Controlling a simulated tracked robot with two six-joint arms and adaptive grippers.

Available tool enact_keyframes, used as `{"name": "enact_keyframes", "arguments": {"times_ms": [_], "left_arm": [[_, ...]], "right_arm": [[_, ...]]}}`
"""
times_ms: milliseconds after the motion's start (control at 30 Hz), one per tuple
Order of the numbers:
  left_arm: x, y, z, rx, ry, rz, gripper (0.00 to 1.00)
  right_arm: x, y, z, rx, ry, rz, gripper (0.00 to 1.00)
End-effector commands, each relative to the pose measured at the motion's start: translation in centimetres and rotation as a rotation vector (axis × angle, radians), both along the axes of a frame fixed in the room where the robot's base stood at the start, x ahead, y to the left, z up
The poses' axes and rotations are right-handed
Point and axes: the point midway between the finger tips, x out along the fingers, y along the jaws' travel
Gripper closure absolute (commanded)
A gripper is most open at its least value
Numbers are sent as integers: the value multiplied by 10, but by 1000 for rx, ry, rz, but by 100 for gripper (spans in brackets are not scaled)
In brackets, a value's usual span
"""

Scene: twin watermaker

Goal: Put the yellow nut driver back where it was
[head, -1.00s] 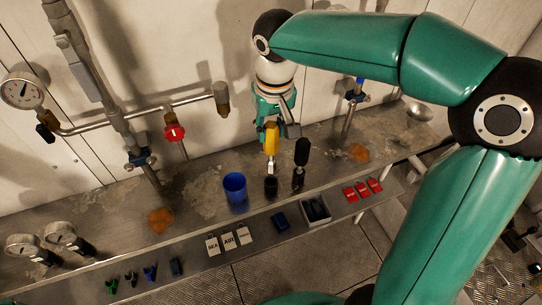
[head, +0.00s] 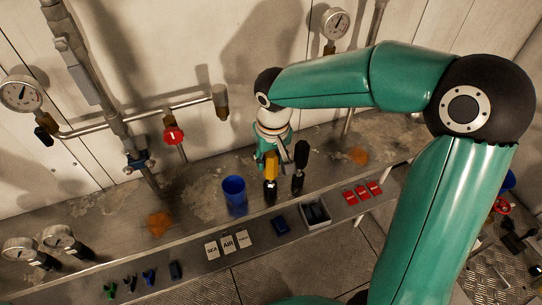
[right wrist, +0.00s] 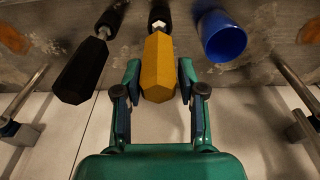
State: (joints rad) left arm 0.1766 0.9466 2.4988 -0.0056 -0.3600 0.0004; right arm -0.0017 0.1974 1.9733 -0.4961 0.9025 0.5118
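The yellow nut driver (head: 270,165) stands upright with its lower end in a dark holder (head: 270,189) on the metal shelf. In the right wrist view its yellow handle (right wrist: 158,72) lies between my right gripper's fingers (right wrist: 160,82), with a small gap showing on each side. My right gripper (head: 264,158) is open around the handle; in the head view it is partly hidden behind it. A short bright collar shows between handle and holder in the wrist view. My left gripper is not in view.
A black-handled driver (head: 301,156) stands in its own holder close to the right. A blue cup (head: 235,194) stands close to the left. White labelled cards (head: 228,242), a small tray (head: 315,212) and red blocks (head: 362,191) lie along the front. Pipes and gauges line the wall.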

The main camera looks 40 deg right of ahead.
Motion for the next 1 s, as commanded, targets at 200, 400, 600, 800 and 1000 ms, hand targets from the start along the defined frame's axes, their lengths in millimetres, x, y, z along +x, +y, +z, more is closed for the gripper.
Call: {"name": "enact_keyframes", "arguments": {"times_ms": [200,400,600,800,1000], "left_arm": [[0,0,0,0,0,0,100],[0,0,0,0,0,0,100],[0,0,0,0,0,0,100],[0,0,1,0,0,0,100],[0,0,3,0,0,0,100]], "right_arm": [[0,0,1,0,-1,0,43],[0,0,3,-1,-3,0,43],[-1,0,22,-2,-7,-1,43],[-6,2,61,0,-8,-1,43],[-11,4,98,1,-6,0,43]]}}
